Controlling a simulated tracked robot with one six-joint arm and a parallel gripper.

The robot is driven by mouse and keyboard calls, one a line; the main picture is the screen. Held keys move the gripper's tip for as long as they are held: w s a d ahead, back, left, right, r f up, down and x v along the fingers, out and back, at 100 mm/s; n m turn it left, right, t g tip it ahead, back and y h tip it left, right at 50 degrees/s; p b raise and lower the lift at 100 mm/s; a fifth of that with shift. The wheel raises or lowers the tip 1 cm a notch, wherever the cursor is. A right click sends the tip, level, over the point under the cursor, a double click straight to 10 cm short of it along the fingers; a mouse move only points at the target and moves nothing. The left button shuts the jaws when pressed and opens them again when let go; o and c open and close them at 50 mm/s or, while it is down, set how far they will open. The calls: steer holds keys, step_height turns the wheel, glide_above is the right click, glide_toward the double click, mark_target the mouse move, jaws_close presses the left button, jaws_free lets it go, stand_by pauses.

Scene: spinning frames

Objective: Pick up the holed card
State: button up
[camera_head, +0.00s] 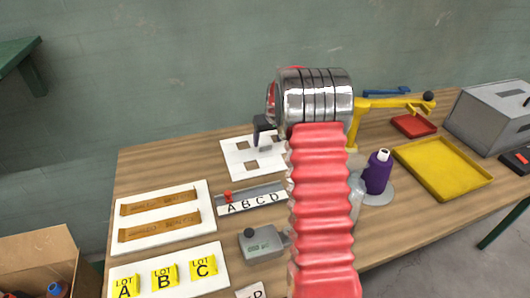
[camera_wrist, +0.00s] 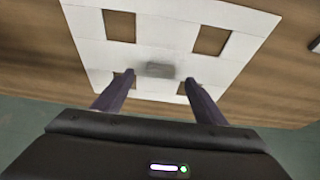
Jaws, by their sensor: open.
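The holed card is a white square sheet (camera_head: 236,163) with square cut-outs, lying flat at the back of the wooden table, left of my arm. It fills the middle of the wrist view (camera_wrist: 160,35), with several holes and a small grey patch at its centre. My gripper (camera_wrist: 155,78) is open above the card, its two dark fingers apart, one on each side of the grey patch. No part of the card is seen gripped. In the head view my gripper (camera_head: 262,132) is partly hidden behind my arm, over the card's far part.
A lettered slide rail (camera_head: 250,199) lies in front of the card, with a grey box (camera_head: 261,243) nearer. White boards with brown strips (camera_head: 160,216) and yellow lot tags (camera_head: 164,276) are left. A purple bottle (camera_head: 377,172) and yellow tray (camera_head: 443,167) stand right.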

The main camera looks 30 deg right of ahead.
mark_target(266, 146)
stand_by(0.3)
steer(key=shift+x, duration=2.65)
steer(key=shift+w, duration=0.15)
steer(key=shift+c, duration=0.5)
steer(key=c, duration=1)
